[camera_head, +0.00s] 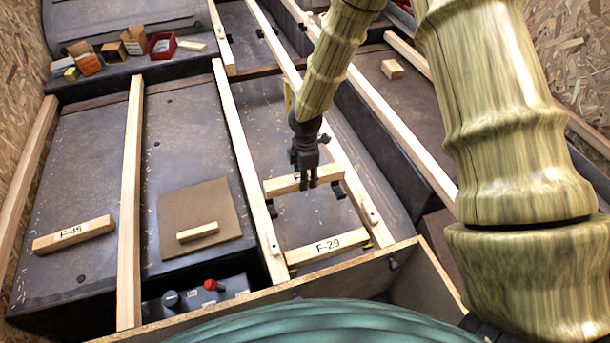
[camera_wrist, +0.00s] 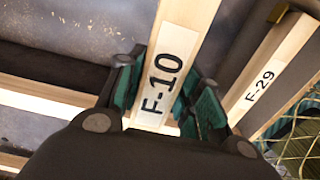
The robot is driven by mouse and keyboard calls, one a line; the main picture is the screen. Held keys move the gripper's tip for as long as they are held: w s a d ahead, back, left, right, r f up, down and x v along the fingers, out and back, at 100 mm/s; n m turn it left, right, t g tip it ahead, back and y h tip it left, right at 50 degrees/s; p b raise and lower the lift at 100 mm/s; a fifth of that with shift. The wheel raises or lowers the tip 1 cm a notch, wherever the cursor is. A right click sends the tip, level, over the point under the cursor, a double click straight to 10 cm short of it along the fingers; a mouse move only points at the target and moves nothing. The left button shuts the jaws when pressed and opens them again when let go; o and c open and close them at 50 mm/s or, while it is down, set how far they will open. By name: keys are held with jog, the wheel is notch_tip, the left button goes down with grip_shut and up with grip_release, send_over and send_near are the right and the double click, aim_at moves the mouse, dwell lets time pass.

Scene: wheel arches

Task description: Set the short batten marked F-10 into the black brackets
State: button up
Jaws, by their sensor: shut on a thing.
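My gripper (camera_head: 309,180) is shut on the short batten marked F-10 (camera_head: 281,186), a pale wood piece, between two long rails in the head view. In the wrist view the F-10 label (camera_wrist: 162,85) shows between the teal finger pads of my gripper (camera_wrist: 165,95). The batten spans from near the left rail to the right rail. Below its ends are a black bracket at the left (camera_head: 271,209) and one at the right (camera_head: 339,189). The batten seems just above them; I cannot tell if it touches. My fingers hide part of its label.
A batten marked F-29 (camera_head: 327,247) spans the same rails nearer me; it also shows in the wrist view (camera_wrist: 268,82). A batten marked F-45 (camera_head: 73,234) lies far left. A small block (camera_head: 198,232) lies on a brown board (camera_head: 222,207). Boxes (camera_head: 135,41) stand at the back left.

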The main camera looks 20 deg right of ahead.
notch_tip(320, 180, down, 8)
jog(key=b, duration=0.6)
jog(key=shift+f, duration=0.25)
dwell(0.4)
jog(key=shift+p, duration=0.45)
dwell(0.8)
jog(key=o, duration=1.2)
notch_tip(320, 180, up, 12)
jog(key=shift+f, duration=0.1)
